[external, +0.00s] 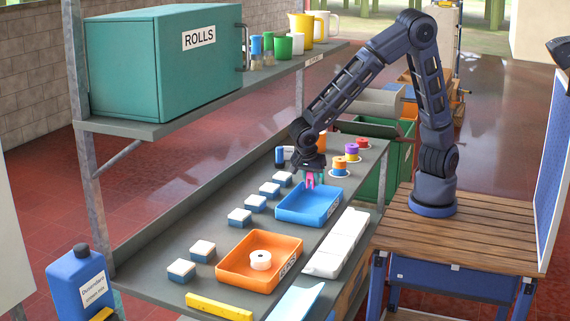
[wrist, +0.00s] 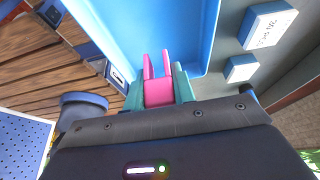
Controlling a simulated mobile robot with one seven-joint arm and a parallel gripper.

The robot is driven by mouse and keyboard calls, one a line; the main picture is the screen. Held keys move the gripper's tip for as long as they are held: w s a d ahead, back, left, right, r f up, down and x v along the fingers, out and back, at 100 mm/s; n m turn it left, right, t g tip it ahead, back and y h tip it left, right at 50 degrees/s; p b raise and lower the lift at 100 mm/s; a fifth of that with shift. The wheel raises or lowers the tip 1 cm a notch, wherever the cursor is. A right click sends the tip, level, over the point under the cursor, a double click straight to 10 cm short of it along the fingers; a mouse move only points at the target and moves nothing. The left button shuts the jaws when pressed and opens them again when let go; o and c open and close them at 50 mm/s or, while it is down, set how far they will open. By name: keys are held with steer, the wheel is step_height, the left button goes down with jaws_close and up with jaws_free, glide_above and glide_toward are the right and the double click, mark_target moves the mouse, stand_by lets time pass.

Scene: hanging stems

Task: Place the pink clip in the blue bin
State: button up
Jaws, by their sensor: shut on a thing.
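The pink clip (external: 310,181) is between the fingers of my gripper (external: 312,176). In the wrist view the pink clip (wrist: 158,88) has two prongs pointing away from my gripper (wrist: 160,85), and the teal fingers are shut on its sides. The blue bin (external: 322,216) is a shallow tray on the lower shelf. In the external view the clip shows at the bin's far end, over or near its rim. In the wrist view the blue bin (wrist: 150,30) lies beyond the clip. The exact height of the clip above the bin is hard to tell.
An orange bin (external: 230,272) with a white roll (external: 260,260) stands nearer on the shelf. Several white-and-blue blocks (external: 240,216) line the bin's left. A white tray (external: 338,245) lies to its right. Spools (external: 352,152) stand behind. The blue bin's visible floor is empty.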

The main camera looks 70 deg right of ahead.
mark_target(312, 206)
steer(key=shift+f, duration=3.9)
steer(key=shift+f, duration=0.1)
steer(key=o, duration=1)
steer(key=shift+c, duration=0.2)
steer(key=v, duration=1.2)
